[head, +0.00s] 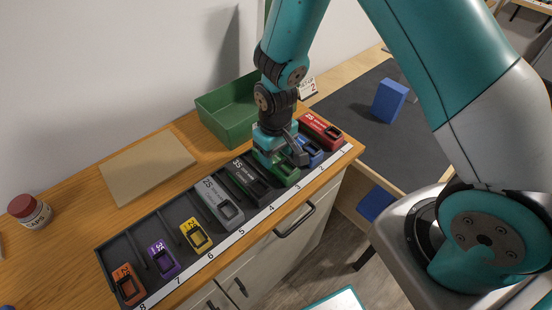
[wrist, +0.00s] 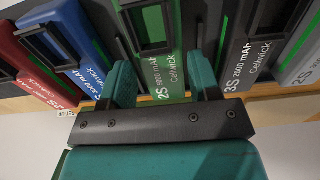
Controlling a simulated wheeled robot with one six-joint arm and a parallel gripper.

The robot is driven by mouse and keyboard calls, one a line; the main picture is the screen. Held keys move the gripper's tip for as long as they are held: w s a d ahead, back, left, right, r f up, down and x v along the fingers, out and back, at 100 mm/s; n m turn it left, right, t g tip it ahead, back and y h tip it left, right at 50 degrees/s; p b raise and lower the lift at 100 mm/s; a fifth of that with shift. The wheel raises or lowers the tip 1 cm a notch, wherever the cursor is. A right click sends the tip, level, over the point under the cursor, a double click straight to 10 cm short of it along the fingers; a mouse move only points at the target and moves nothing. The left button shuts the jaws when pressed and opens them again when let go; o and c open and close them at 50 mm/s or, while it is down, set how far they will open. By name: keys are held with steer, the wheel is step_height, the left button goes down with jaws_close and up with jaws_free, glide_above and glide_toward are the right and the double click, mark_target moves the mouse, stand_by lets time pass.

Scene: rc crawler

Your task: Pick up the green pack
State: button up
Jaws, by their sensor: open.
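The green pack (head: 287,174) lies in the slotted tray, between the blue pack (head: 311,152) and the black pack (head: 246,178). In the wrist view the green pack (wrist: 172,68) shows a "2S" label and a dark frame on its top. My gripper (wrist: 162,78) is open, with one teal finger on each side of the green pack's near end. In the head view my gripper (head: 282,152) is low over the green pack and hides part of it. Whether the fingers touch the pack, I cannot tell.
The tray (head: 146,246) also holds red (head: 321,131), grey (head: 219,203), yellow (head: 195,235), purple (head: 164,259) and orange (head: 127,285) packs. A green bin (head: 222,113) stands behind it. A tan board (head: 146,168) lies on the wooden top, left of the bin.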

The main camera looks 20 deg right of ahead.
steer(key=shift+f, duration=1.4)
steer(key=shift+c, duration=0.2)
steer(key=c, duration=0.7)
